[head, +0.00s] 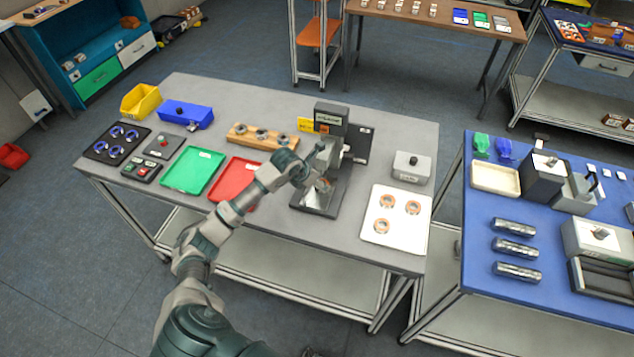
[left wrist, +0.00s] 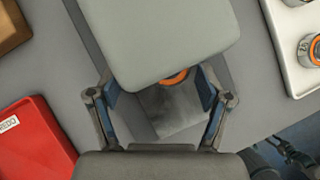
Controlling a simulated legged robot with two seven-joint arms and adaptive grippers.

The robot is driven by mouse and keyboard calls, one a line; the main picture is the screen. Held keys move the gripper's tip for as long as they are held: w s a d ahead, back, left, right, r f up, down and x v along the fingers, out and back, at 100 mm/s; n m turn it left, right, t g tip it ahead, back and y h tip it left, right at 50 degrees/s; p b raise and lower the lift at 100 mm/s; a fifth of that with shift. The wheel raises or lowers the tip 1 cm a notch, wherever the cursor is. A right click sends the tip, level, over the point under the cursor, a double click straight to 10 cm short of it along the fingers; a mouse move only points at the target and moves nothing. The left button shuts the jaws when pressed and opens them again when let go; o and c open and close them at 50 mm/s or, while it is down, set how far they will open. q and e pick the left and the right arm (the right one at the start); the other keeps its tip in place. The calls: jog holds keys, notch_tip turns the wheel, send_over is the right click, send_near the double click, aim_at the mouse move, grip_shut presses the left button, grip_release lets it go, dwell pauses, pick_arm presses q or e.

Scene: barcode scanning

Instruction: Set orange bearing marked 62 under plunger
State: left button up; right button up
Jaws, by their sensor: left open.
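The press (head: 332,113) stands near the middle of the grey table, with its dark base (head: 317,203) in front. My left gripper (head: 322,180) is at the press, low over its base. In the left wrist view the two fingers of this gripper (left wrist: 160,95) are spread apart. An orange ring-shaped bearing (left wrist: 176,78) lies between them on the base, touching neither finger visibly. The grey press head (left wrist: 155,40) covers most of it, so its marking is hidden. Three more orange bearings (head: 413,208) lie on the white tray (head: 372,232).
A grey box (head: 411,168) stands behind the white tray. Red (head: 238,183) and green (head: 192,170) trays lie to the left of the press. A wooden holder (head: 262,136) with metal rings is behind the red tray. A blue table (head: 480,215) adjoins on the right.

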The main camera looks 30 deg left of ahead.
pick_arm(q)
jog(key=v, duration=1)
jog(key=shift+s+r+b, duration=0.2)
jog(key=shift+r+b, duration=0.1)
jog(key=shift+b, duration=0.1)
pick_arm(e)
jog(key=shift+w+d+f, duration=0.1)
jog(key=shift+w+f, duration=0.3)
jog(key=shift+w, duration=0.05)
pick_arm(q)
jog(key=shift+d, duration=0.25)
pick_arm(e)
jog(key=shift+s+d, duration=0.1)
jog(key=shift+s, duration=0.05)
jog(key=shift+s, duration=0.1)
